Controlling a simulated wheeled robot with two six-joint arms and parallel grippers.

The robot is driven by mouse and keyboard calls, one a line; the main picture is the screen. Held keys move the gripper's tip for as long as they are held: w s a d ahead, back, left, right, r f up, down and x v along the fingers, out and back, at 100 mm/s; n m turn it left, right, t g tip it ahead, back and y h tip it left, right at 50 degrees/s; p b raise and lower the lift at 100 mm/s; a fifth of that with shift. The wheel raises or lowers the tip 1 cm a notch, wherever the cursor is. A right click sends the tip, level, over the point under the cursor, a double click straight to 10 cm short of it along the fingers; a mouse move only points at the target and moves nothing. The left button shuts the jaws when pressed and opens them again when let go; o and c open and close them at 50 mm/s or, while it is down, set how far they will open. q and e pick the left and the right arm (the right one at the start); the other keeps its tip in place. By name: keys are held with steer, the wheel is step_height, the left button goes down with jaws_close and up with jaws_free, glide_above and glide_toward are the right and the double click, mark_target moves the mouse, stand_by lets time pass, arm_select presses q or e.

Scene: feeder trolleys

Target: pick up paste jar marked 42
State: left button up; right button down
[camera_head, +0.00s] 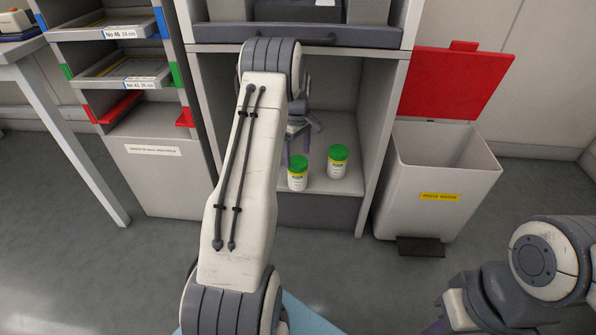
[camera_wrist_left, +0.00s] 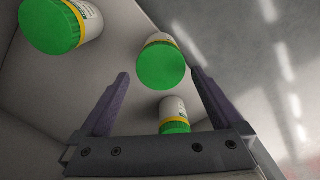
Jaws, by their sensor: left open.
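Two white paste jars with green lids stand on the cabinet's lower shelf in the head view: a front jar (camera_head: 297,174) and a jar farther right (camera_head: 338,163). The left wrist view shows three jars: one at the upper left (camera_wrist_left: 60,26), one in the middle (camera_wrist_left: 162,66) and one lower down (camera_wrist_left: 173,114). No label reads as 42; the numbers are too small or turned away. My left gripper (camera_head: 296,152) is open and empty inside the cabinet, just behind the front jar in the picture. In the wrist view its fingers (camera_wrist_left: 160,76) stand either side of the middle jar, without visible grip.
The cabinet's side walls (camera_head: 378,125) and upper drawer (camera_head: 300,35) enclose the shelf around my left arm. A waste bin (camera_head: 440,185) with a raised red lid stands to the right. A shelf rack (camera_head: 150,165) stands left. My right arm is at the lower right.

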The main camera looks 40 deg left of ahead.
mark_target(297, 161)
arm_select(q)
steer(key=n, duration=0.4)
steer(key=shift+p, duration=0.35)
steer(key=n, duration=0.4)
steer(key=shift+a+p, duration=0.1)
steer(key=shift+p, duration=0.25)
steer(key=n, duration=0.4)
steer(key=shift+s+f+p, duration=0.1)
steer(key=shift+p, duration=0.2)
steer(key=shift+f+n, duration=0.15)
steer(key=shift+n, duration=0.55)
step_height(297, 161, down, 6)
steer(key=b, duration=0.3)
steer(key=shift+r, duration=0.2)
steer(key=f+b, duration=0.4)
steer(key=shift+d+f, duration=0.2)
steer(key=shift+f, duration=0.2)
steer(key=shift+r, duration=0.1)
